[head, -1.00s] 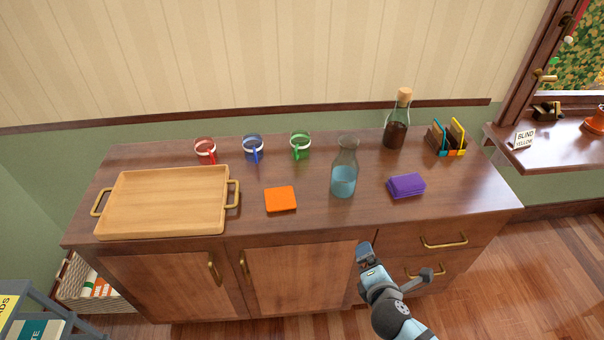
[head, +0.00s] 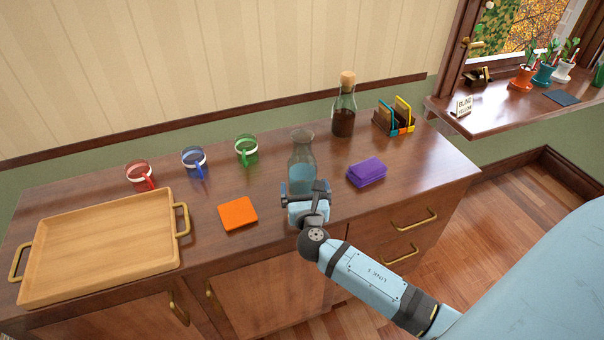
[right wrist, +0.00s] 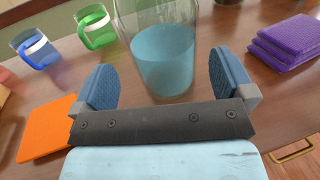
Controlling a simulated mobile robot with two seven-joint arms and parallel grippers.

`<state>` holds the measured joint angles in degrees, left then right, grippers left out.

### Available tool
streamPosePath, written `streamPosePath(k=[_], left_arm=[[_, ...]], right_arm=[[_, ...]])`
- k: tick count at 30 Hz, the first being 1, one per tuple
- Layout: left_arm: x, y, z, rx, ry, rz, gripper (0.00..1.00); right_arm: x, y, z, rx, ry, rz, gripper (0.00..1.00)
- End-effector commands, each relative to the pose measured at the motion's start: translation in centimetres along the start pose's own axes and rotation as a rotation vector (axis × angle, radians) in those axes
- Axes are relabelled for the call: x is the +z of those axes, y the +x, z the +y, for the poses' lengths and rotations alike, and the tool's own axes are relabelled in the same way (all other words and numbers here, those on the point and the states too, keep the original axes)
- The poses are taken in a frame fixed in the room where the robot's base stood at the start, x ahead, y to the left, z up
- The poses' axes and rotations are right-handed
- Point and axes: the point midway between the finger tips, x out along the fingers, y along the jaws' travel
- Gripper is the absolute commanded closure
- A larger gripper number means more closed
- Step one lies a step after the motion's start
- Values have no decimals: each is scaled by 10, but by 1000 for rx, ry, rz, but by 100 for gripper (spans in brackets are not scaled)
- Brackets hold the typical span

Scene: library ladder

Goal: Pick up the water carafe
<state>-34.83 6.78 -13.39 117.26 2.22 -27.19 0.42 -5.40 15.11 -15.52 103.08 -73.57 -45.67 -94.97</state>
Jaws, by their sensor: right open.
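The water carafe (head: 301,158) is clear glass with pale blue water in its lower half. It stands upright on the wooden sideboard. My right gripper (head: 305,188) is in front of it and hides part of its base in the head view. In the right wrist view the open fingers of my right gripper (right wrist: 161,84) point at the carafe (right wrist: 160,55), one to each side of its lower part. My left gripper is not in view.
Purple cloths (head: 366,171) lie right of the carafe, an orange square (head: 237,213) to its left. A corked dark bottle (head: 344,115) and green mug (head: 246,150) stand behind. A wooden tray (head: 100,250) fills the left end. A rack (head: 393,121) stands back right.

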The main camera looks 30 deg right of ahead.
Motion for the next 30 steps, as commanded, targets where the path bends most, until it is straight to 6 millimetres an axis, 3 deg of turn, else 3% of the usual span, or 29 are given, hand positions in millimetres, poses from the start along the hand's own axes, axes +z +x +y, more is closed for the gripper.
streamPosePath(k=[12,21,30], left_arm=[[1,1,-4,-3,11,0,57],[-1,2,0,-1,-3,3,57],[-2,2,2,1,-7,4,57]], right_arm=[[-3,50,-3,0,0,0,0],[-3,54,-3,1,1,1,2],[-3,53,-3,0,1,1,69]])
